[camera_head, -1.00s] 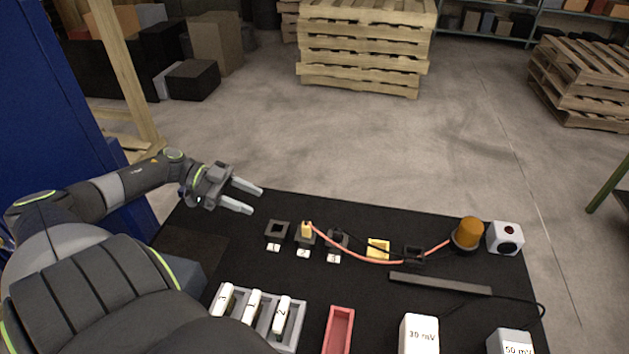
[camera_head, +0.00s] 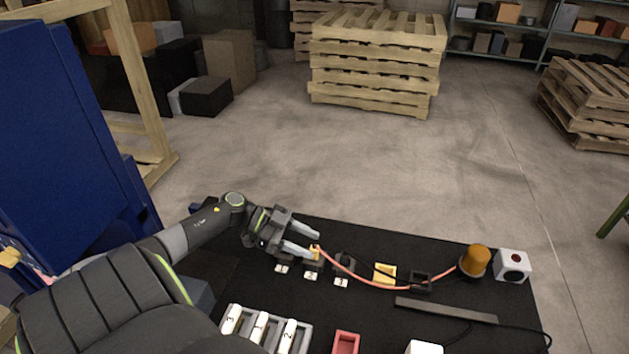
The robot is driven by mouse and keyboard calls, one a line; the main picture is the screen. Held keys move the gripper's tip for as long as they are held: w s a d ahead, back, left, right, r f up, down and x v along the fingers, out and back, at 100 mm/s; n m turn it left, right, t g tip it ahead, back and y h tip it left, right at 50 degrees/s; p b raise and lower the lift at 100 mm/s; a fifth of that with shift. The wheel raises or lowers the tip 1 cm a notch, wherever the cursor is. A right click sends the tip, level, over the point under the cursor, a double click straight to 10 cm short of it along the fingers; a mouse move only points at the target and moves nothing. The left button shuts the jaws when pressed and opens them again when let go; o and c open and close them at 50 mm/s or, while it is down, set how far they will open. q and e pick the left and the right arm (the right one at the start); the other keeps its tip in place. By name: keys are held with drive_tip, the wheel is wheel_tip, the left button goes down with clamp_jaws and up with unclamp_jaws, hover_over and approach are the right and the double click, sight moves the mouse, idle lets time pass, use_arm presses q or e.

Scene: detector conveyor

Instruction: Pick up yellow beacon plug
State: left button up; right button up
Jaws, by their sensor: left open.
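The yellow beacon plug (camera_head: 316,250) stands in the dark socket labelled 2, in the middle of the row on the black table. A pink-orange cable (camera_head: 350,278) runs from it, past a dark holder (camera_head: 419,282), to the orange beacon (camera_head: 475,260) at the right. My left gripper (camera_head: 314,246) is open, its two pale fingers pointing right. Its near fingertip overlaps the plug's left side in the view; I cannot tell whether they touch. The socket at the left of the row is mostly hidden behind the gripper. My right gripper is not in view.
The socket labelled 3 (camera_head: 344,263) and a yellow block (camera_head: 385,273) lie right of the plug. A white box (camera_head: 513,265), a dark bar (camera_head: 445,310), a grey rack (camera_head: 302,341) of white numbered pieces and a red tray (camera_head: 346,340) are also on the table.

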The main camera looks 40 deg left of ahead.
sight(321, 258)
use_arm(q)
drive_tip(key=x, duration=0.1)
drive_tip(key=p+x, duration=0.1)
drive_tip(key=x, duration=0.3)
drive_tip(key=shift+s+f, duration=0.2)
drive_tip(key=shift+s, duration=0.1)
clamp_jaws()
